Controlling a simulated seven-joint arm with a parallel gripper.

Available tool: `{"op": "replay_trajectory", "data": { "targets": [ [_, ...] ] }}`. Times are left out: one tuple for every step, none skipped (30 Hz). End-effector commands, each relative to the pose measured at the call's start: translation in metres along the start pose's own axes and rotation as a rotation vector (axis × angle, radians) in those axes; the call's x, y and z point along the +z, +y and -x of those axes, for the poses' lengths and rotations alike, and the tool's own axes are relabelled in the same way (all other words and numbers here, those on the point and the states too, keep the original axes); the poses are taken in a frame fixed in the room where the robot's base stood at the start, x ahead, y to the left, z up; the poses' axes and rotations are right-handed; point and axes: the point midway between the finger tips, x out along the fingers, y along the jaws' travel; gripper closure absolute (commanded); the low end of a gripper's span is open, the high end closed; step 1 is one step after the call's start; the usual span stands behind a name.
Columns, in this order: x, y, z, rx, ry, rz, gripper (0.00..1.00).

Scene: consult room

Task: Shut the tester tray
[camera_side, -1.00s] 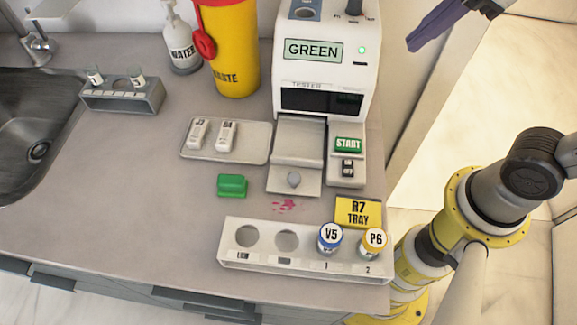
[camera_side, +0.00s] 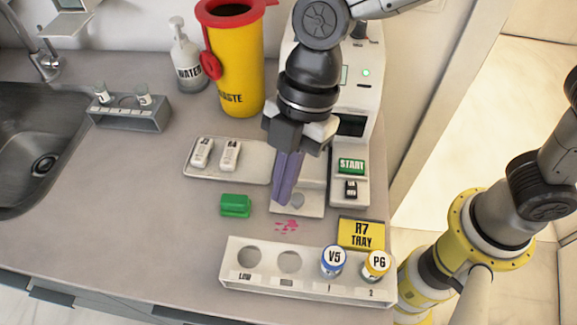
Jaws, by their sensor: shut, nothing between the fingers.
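The tester (camera_side: 363,92) stands at the back right, a white machine with a lit green light. Its tray (camera_side: 314,207) sticks out at the front, pulled out, with a small round knob (camera_side: 297,200) on its front plate. My gripper (camera_side: 285,200) is shut and empty, its purple fingers pointing down beside the knob on its left. I cannot tell whether the fingers touch the tray.
Left of the tray lies a flat plate (camera_side: 258,175) with two white cartridges. A green block (camera_side: 235,205), a pink spill (camera_side: 287,226) and a vial rack (camera_side: 234,272) are in front. A yellow waste bin (camera_side: 236,75) stands behind. The START button (camera_side: 352,166) is right of the tray.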

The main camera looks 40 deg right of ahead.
Motion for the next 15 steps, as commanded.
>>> {"op": "replay_trajectory", "data": {
  "targets": [
    [0.001,-0.001,-0.012,-0.005,-0.003,0.0,1.0],
    [0.001,-0.001,-0.018,-0.006,-0.003,0.0,1.0],
    [0.001,-0.001,-0.026,-0.006,-0.002,-0.001,1.0],
    [0.001,-0.002,-0.032,-0.006,-0.003,-0.001,1.0],
    [0.001,-0.001,-0.038,-0.005,-0.004,-0.001,1.0],
    [0.001,-0.001,-0.046,-0.005,-0.003,-0.001,1.0],
    [0.001,-0.001,-0.051,-0.005,-0.002,-0.001,1.0],
    [0.001,-0.001,-0.057,-0.004,-0.002,-0.001,1.0],
    [0.001,-0.001,-0.064,-0.004,-0.004,-0.001,1.0],
    [0.009,0.001,-0.058,0.002,-0.001,-0.005,1.0],
    [0.013,0.001,-0.057,0.003,-0.001,-0.005,1.0],
    [0.019,0.0,-0.055,0.002,0.0,-0.006,1.0],
    [0.023,0.0,-0.055,0.002,0.0,-0.005,1.0],
    [0.026,0.0,-0.054,0.002,0.0,-0.005,1.0],
    [0.03,0.0,-0.053,0.002,0.0,-0.004,1.0]
  ]
}}
